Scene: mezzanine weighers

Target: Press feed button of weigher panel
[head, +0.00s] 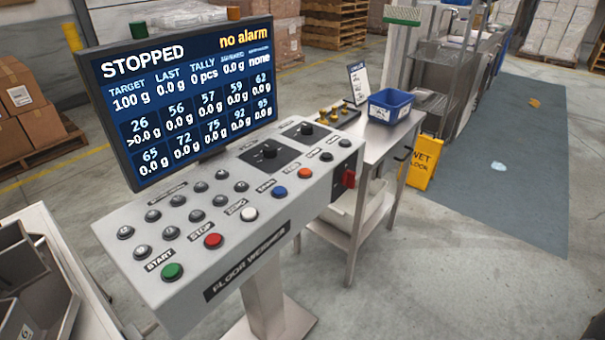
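The weigher panel (285,215) is a grey sloped console on a pedestal, lettered FLOOR WEIGHER. Its front row has a green START button (172,271), a red STOP button (213,240), a white button (249,214), a blue button (280,192), an orange button (305,173) and two dark ones. Several small dark buttons (195,215) sit behind them. I cannot make out which label reads feed. The screen (185,105) above reads STOPPED and "no alarm". Neither of my grippers is in view.
Two black knobs (269,152) sit on the panel's far part, and a red switch (348,178) on its right end. A steel table (395,140) with a blue bin (390,105) stands close on the right. A yellow wet-floor sign (421,165) stands beyond. Floor at front right is clear.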

